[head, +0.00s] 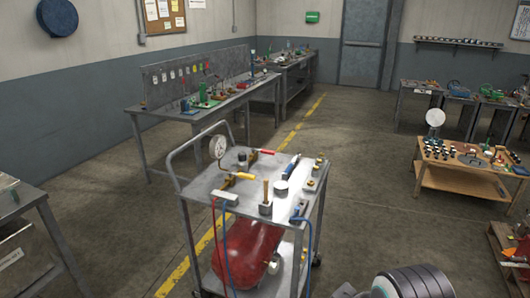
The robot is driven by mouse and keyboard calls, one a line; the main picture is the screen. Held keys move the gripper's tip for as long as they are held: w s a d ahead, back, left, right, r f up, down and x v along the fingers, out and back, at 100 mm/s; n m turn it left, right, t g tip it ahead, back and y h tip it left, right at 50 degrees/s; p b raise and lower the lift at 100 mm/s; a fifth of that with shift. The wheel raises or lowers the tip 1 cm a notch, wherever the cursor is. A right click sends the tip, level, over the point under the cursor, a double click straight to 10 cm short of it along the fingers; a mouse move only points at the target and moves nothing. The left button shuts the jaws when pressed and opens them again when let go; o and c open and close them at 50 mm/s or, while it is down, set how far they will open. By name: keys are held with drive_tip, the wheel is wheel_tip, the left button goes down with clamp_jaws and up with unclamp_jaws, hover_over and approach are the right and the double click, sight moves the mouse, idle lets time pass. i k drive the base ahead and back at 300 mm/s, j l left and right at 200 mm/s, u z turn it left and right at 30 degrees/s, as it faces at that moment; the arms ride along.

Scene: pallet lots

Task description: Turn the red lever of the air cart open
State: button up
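The air cart (207,187) stands in the middle of the head view, a grey metal trolley with a push rail on its left. On its top is a valve with a red lever (264,151), near the far edge, pointing right. A valve with a yellow lever (243,176) is nearer, below a round white gauge (218,147). A blue-handled item (292,166) lies to the right. A red tank (246,252) is on the lower shelf. My gripper is not in view; only a grey ribbed part, probably of my arm, shows at the bottom right, apart from the cart.
Workbenches (190,112) with tools stand behind the cart. A low wooden table (455,179) with small parts is at right. A grey table (25,204) edges in at left.

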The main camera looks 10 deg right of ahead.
sight(271, 152)
drive_tip(key=i+l+u, duration=0.15)
drive_tip(key=l, duration=0.2)
drive_tip(key=i+l+u, duration=0.15)
drive_tip(key=l, duration=0.25)
drive_tip(key=i+l+u, duration=0.1)
drive_tip(key=l, duration=0.3)
drive_tip(key=i+l+u, duration=0.15)
drive_tip(key=l, duration=0.25)
drive_tip(key=i+l+u, duration=0.15)
drive_tip(key=l, duration=0.3)
drive_tip(key=i+l+u, duration=0.2)
drive_tip(key=l, duration=0.25)
drive_tip(key=l+u, duration=0.15)
drive_tip(key=l, duration=0.3)
drive_tip(key=i+l+u, duration=0.15)
drive_tip(key=l, duration=0.3)
drive_tip(key=i+l+u, duration=0.4)
drive_tip(key=l, duration=0.3)
drive_tip(key=i+l+u, duration=0.2)
drive_tip(key=l, duration=0.2)
drive_tip(key=i+l+u, duration=0.2)
drive_tip(key=i, duration=0.15)
